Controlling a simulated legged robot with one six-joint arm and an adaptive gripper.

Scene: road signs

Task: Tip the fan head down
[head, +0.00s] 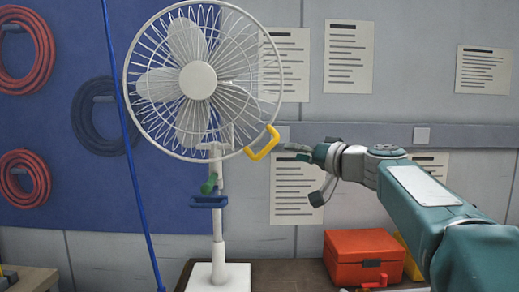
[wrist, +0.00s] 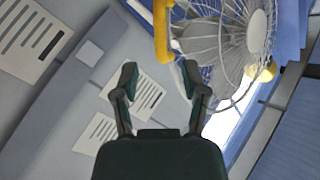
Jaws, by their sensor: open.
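A white standing fan (head: 198,80) with a round wire cage faces me in the head view, upright on a square white base. A yellow handle (head: 262,143) juts from the lower right of its cage. In the wrist view the fan (wrist: 232,45) appears tilted at the upper right, with the yellow handle (wrist: 162,30) at the top. My gripper (head: 300,151) is just right of the handle, apart from it. In the wrist view my gripper (wrist: 158,80) shows two spread fingers with nothing between them. A green knob (head: 209,184) and a blue handle (head: 209,202) are on the fan's pole.
The fan stands on a brown table (head: 290,272). A red toolbox (head: 362,256) stands right of it, below my arm. A blue cable (head: 133,170) hangs left of the fan. Coiled hoses (head: 38,50) and paper sheets (head: 348,57) are on the wall behind.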

